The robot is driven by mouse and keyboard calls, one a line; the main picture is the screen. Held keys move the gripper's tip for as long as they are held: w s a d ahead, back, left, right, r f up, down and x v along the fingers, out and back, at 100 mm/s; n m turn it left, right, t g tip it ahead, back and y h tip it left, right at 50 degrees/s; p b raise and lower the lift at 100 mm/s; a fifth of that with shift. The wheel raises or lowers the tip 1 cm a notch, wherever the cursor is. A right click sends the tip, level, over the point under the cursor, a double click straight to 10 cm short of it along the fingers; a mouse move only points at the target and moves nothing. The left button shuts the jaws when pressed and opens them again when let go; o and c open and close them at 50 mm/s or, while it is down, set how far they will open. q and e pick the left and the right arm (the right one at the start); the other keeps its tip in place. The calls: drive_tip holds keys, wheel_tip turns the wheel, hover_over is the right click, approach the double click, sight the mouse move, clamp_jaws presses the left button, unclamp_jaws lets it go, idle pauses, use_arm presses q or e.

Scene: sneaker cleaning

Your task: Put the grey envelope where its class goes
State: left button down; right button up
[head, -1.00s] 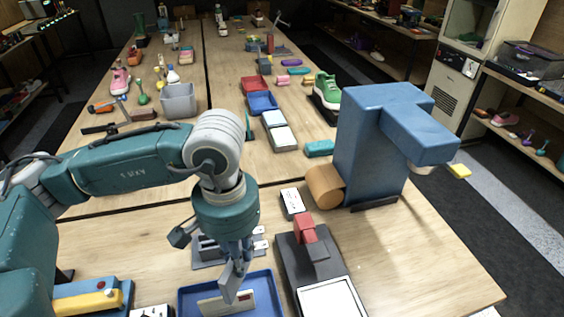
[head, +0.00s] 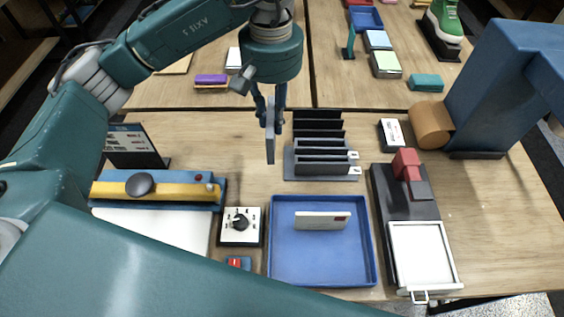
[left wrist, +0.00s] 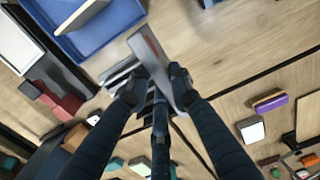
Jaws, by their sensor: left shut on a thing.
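My left gripper (head: 271,112) is shut on the grey envelope (head: 270,145), a thin grey slab held upright, nearly edge-on in the head view. In the left wrist view the envelope (left wrist: 154,62) stands between the fingers (left wrist: 157,90) and shows a reddish mark. The slotted rack (head: 322,168), with dark and grey dividers and small white tags at its right side, is just right of the envelope. The envelope appears raised and apart from it. A blue tray (head: 284,270) in front of the rack holds a pale envelope (head: 322,220) with a red mark. My right gripper is not seen.
A dial box (head: 240,226) stands left of the tray, with a blue and yellow device (head: 158,190) beyond. A dark board (head: 130,146) stands behind it. A dark scale-like device (head: 398,200) with a white plate is right of the tray. A blue machine (head: 500,90) stands far right.

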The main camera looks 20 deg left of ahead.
use_arm(q)
wheel_tip(320, 180, down, 7)
drive_tip(key=shift+s+a+p, duration=0.1)
drive_tip(key=shift+p, duration=0.85)
wheel_tip(320, 180, down, 8)
drive_tip(key=shift+r+p, duration=0.15)
drive_tip(key=shift+p, duration=0.8)
drive_tip(key=shift+f, duration=0.35)
drive_tip(key=c, duration=1.6)
unclamp_jaws()
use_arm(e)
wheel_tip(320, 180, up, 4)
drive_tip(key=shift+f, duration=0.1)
use_arm(q)
drive_tip(key=shift+o, duration=0.2)
